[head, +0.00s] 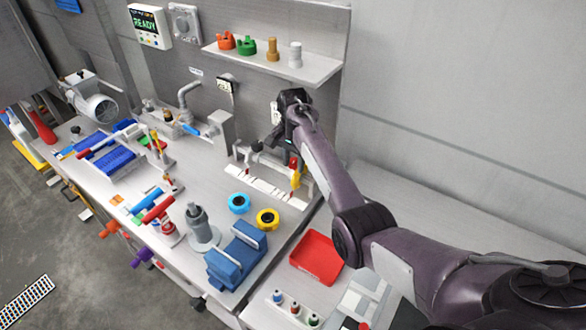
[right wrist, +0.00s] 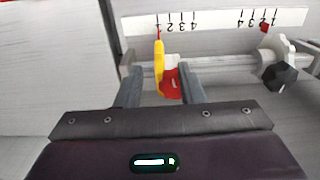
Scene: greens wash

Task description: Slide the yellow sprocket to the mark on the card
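A yellow sprocket (right wrist: 159,62) stands edge-on on the rail, with a red part (right wrist: 171,82) beside it. In the head view the yellow piece (head: 296,179) is at the right end of the rail. The white number card (right wrist: 215,20) lies along the rail. A thin red line meets the card at the yellow sprocket, and a separate red mark (right wrist: 265,28) sits farther right in the wrist view. My right gripper (right wrist: 160,72) has its fingers apart on either side of the yellow and red parts, with a gap at the left finger. My left gripper is out of view.
A dark knob (right wrist: 280,76) stands by the rail. A yellow ring (head: 268,219) and a blue ring (head: 238,203) lie on the bench before the card. A blue vise (head: 237,257) and red tray (head: 316,257) are nearer. A shelf (head: 275,63) overhangs the back.

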